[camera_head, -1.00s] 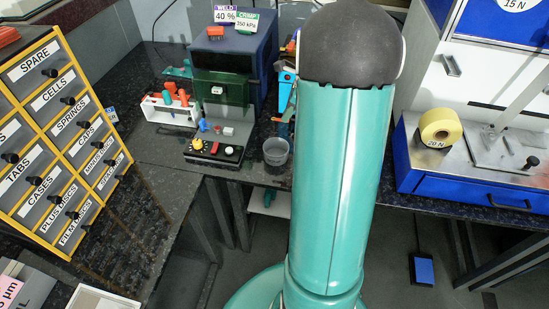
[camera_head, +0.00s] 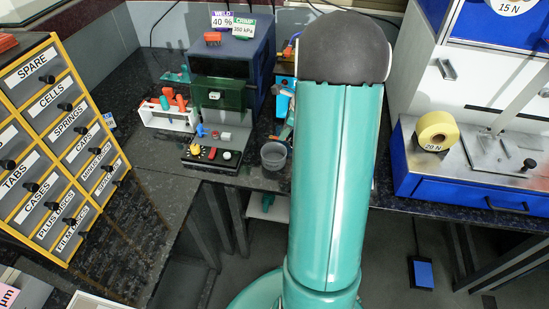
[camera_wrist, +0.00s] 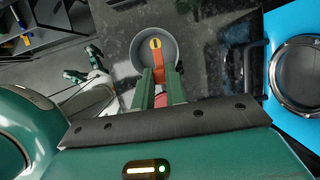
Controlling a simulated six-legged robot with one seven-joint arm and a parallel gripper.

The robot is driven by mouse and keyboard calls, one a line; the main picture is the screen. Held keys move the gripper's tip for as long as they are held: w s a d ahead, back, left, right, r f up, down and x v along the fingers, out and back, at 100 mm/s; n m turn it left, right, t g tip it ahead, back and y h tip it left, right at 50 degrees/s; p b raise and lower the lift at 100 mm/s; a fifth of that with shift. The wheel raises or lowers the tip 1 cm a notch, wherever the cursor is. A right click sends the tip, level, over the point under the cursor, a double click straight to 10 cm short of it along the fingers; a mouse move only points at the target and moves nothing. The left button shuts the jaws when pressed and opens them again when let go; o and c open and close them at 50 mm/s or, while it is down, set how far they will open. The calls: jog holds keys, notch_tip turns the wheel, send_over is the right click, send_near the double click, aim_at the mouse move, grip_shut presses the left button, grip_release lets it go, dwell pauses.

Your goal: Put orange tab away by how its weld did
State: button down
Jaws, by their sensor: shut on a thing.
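My gripper (camera_wrist: 160,88) shows in the wrist view with its two green fingers closed around an orange tab (camera_wrist: 158,68). The tab points away from the fingers and has a yellow round end with a small dark mark. The round end appears over the grey cup (camera_wrist: 173,50); the height between them is hard to tell. In the head view the cup (camera_head: 274,156) stands on the dark counter, right of the control panel. The weld machine (camera_head: 232,75) carries a "WELD 40 %" sign.
A yellow-framed drawer cabinet (camera_head: 52,112) with labelled drawers, including TABS and SPARE, stands at left. A white rack (camera_head: 168,118) with orange-red handled tools is left of the control panel (camera_head: 212,150). A blue bench unit with a yellow tape roll (camera_head: 437,131) is at right.

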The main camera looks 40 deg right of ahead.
jog(key=c, duration=1.3)
grip_release()
jog(key=shift+c, duration=0.2)
jog(key=v, duration=1.3)
jog(key=shift+s+r, duration=0.2)
jog(key=shift+r, duration=0.15)
jog(key=a+r+n+h, duration=0.1)
jog(key=a+r+n, duration=0.2)
jog(key=a+n, duration=0.5)
jog(key=a+r+n, duration=0.3)
jog(key=a+n, duration=0.2)
jog(key=a, duration=0.7)
jog(key=s+a+n+t+h, duration=0.1)
jog(key=s+a+n+t, duration=0.1)
jog(key=s+a+n, duration=0.9)
jog(key=a+n, duration=0.4)
jog(key=shift+a+h, duration=0.25)
jog(key=shift+h, duration=0.15)
